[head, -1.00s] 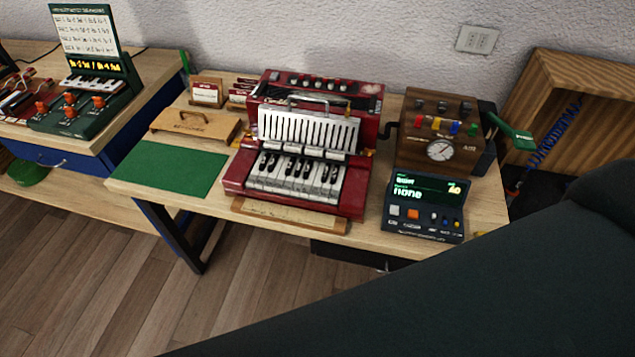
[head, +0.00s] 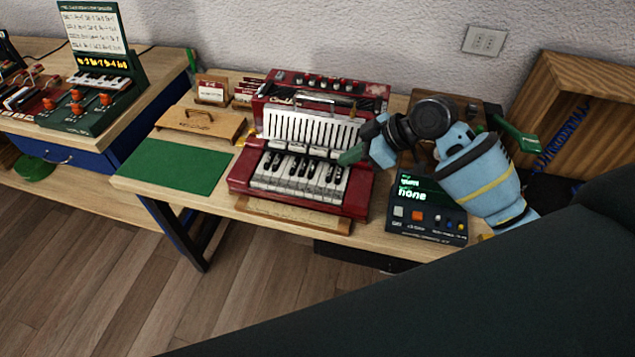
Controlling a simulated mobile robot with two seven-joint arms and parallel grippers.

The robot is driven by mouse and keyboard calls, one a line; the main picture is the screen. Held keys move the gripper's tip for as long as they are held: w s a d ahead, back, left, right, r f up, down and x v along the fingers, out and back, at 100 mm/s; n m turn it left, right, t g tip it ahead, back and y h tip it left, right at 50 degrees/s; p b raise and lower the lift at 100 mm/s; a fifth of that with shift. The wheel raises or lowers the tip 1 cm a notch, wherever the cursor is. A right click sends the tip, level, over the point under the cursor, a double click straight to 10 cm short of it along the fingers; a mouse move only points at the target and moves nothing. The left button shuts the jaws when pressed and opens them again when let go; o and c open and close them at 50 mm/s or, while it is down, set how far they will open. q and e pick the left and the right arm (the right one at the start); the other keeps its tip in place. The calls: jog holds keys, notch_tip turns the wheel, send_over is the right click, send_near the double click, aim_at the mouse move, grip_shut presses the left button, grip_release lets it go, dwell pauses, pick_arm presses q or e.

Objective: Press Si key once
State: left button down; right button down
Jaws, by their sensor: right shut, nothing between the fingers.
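A red piano-like instrument (head: 239,178) stands on the wooden table, with a short keyboard (head: 298,177) of white and black keys at its front. My right gripper (head: 347,158) is shut and empty. Its green tip is at the upper right end of the keyboard, close to the rightmost keys; I cannot tell whether it touches one. No key can be made out as pressed, and the key names are too small to read. A dark display box (head: 425,212) right of the instrument reads "none". My left gripper is not in view.
A wooden box with a dial is mostly hidden behind my right arm. A green mat (head: 173,167) and a wooden lid with a handle (head: 200,124) lie left of the instrument. A green device (head: 95,85) stands on the left table. An open wooden crate (head: 590,75) is at right.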

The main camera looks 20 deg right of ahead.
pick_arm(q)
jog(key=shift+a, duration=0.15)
pick_arm(e)
send_over(306, 189)
jog(key=s+d, duration=0.2)
jog(key=f, duration=0.7)
jog(key=shift+w+d+f, duration=0.1)
jog(key=shift+w+d, duration=0.05)
jog(key=shift+d, duration=0.05)
notch_tip(306, 189, down, 2)
jog(key=shift+f, duration=0.2)
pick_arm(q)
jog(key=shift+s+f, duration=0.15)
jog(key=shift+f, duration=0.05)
pick_arm(e)
jog(key=shift+f, duration=0.8)
